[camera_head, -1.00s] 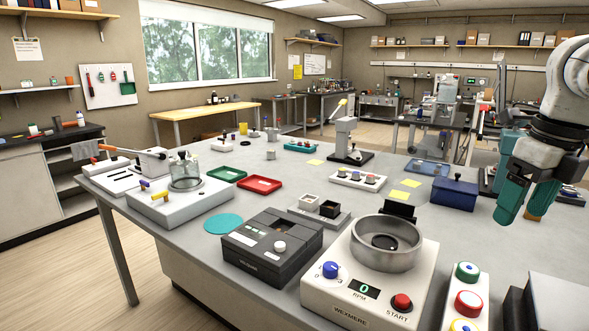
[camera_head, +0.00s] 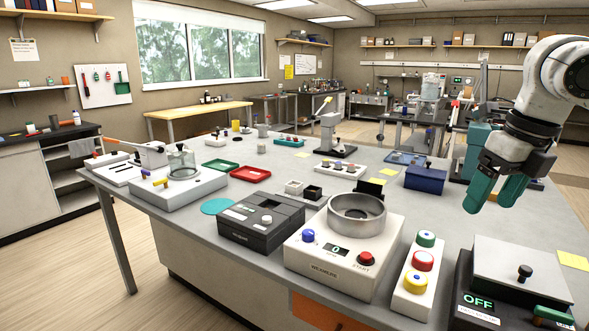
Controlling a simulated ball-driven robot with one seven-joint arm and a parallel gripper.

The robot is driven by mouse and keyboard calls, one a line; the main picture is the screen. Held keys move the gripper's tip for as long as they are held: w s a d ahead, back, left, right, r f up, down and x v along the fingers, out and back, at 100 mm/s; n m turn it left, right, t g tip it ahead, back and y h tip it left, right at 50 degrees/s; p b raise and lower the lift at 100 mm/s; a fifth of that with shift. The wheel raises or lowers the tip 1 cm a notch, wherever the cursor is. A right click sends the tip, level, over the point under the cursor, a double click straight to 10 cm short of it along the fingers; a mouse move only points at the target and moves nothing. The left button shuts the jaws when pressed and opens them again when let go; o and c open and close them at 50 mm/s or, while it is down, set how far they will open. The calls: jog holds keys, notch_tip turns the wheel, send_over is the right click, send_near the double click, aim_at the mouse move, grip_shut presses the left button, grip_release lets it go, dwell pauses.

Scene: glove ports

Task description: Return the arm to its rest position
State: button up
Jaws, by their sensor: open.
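My gripper (camera_head: 495,192) hangs from the white arm at the right side of the view, above the right part of the grey bench (camera_head: 395,155). Its two teal fingers point down and stand apart with nothing between them. It is to the right of the blue box (camera_head: 425,180) and behind the button panel. The fingers look clear of the bench top, though the exact height cannot be told.
In front are a centrifuge (camera_head: 345,255), a dark instrument (camera_head: 260,222), a button panel (camera_head: 416,275) and a lidded device reading OFF (camera_head: 478,304). Red (camera_head: 250,174) and green (camera_head: 220,167) trays lie farther left. Bare bench shows right of my gripper.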

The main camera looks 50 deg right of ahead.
jog(key=w+a+f+m+t+y, duration=0.1)
jog(key=w+a+m+t, duration=0.25)
jog(key=w, duration=0.75)
jog(key=w+a+f+m+t+y, duration=0.1)
jog(key=w+a+m+t, duration=0.2)
jog(key=w, duration=0.8)
jog(key=w+a+f+m+t+y, duration=0.2)
jog(key=w+a+f+m, duration=0.7)
jog(key=f, duration=0.3)
jog(key=s+a+f+m+g, duration=0.2)
jog(key=s+a+f+m, duration=0.15)
jog(key=f, duration=0.35)
jog(key=s+a+f+m+g, duration=0.1)
jog(key=s+a+f+m, duration=0.1)
jog(key=a+f, duration=0.4)
jog(key=s+a+f+m+g, duration=0.2)
jog(key=a+f+m, duration=0.15)
jog(key=f, duration=0.45)
jog(key=s+f+m+g+h, duration=0.1)
jog(key=s+f+m+g, duration=0.1)
jog(key=s+f, duration=0.3)
jog(key=s+a+f+m+g+h, duration=0.1)
jog(key=s+f, duration=0.4)
jog(key=s, duration=0.6)
jog(key=shift+s+a+f+m+g+h, duration=0.25)
jog(key=shift+a+f+m+g+h, duration=0.1)
jog(key=shift+m+g+h, duration=0.3)
